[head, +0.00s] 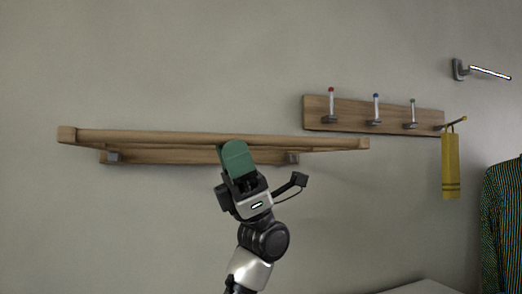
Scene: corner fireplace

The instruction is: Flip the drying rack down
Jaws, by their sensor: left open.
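The wooden drying rack (180,137) is fixed to the wall left of the middle of the head view. Its front bar sits above the wooden back board, and two dark brackets show under it. My left gripper (236,158), with green finger surfaces, points up at the right half of the rack and covers part of its bar and back board. It is open, with nothing seen between the fingers. I cannot tell whether it touches the rack. My right gripper does not show.
A wooden hook board (350,113) with several hooks hangs to the right, with a yellow cloth (451,165) on its last hook. A metal wall arm (485,71) sticks out at upper right. A striped garment (504,225) is at the right edge. The wall below the rack's left half is clear.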

